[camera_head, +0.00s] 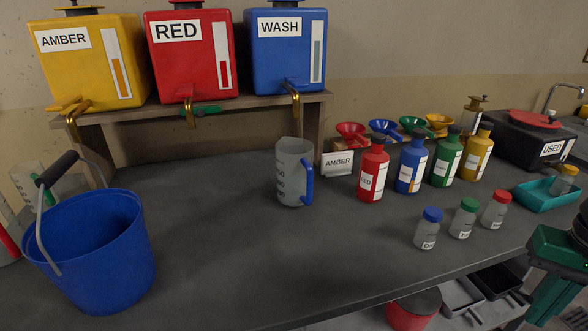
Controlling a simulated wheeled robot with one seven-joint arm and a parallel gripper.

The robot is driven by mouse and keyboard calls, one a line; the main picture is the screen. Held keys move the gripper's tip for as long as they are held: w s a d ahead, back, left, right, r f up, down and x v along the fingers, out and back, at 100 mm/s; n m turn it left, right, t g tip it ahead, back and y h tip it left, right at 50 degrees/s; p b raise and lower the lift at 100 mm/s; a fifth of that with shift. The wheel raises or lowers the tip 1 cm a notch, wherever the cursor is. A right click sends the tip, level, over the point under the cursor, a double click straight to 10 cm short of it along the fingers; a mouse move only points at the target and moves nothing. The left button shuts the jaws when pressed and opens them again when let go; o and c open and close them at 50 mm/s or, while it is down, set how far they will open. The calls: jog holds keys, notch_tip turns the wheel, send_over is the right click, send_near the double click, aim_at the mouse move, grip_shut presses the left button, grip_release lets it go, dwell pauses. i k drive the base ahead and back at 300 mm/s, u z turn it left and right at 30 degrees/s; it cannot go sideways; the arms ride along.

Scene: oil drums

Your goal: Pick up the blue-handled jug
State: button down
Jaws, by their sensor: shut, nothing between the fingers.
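The blue-handled jug (291,176) stands upright on the dark grey bench (220,245), near the middle of the view. It is translucent with dark volume marks, and its blue handle (308,184) is on its right side. It looks empty, though its inside shows only in part. The jug is in front of the right end of a wooden shelf. No gripper fingers show in this view.
Yellow, red and blue tanks (190,58) with taps stand on the shelf (230,108). A blue bucket (95,250) is at left. Several bottles (410,168) and small jars (463,218) stand right of the jug. Bench is clear in front of it.

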aim_at(294, 157)
jog(key=z, duration=0.05)
jog(key=k, duration=1.05)
jog(key=u, duration=0.6)
jog(key=i, duration=1.5)
